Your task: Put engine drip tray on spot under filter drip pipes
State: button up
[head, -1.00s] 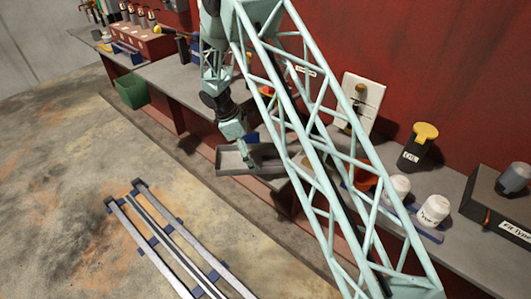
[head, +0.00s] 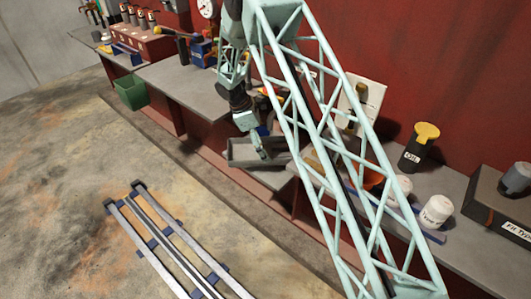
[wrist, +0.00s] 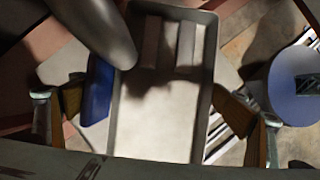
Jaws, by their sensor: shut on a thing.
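The engine drip tray is a shallow grey rectangular tray (head: 240,160), held by my gripper (head: 262,152) at the front edge of the bench in the head view. In the wrist view the tray (wrist: 150,132) fills the middle, with its pale floor empty apart from shadows and two bars across its far end. The pads of my gripper (wrist: 154,108) stand on either side of it. A blue piece (wrist: 99,90) lies along its left side. The spot and the filter drip pipes cannot be made out clearly; my arm covers part of the bench.
A blurred dark cylinder (wrist: 100,28) hangs close over the tray's far left corner in the wrist view. The grey bench (head: 190,82) runs along the red wall. An oil can (head: 420,150) and white filters (head: 436,210) stand right of my arm. Rails (head: 170,240) lie on the floor.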

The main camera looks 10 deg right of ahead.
jog(key=shift+f+b, duration=0.55)
jog(key=shift+f, duration=1.15)
jog(key=shift+f, duration=0.15)
jog(key=o, duration=0.8)
jog(key=shift+o, duration=0.2)
jog(key=p+v, duration=0.3)
jog(key=v, duration=0.9)
jog(key=shift+c, duration=0.7)
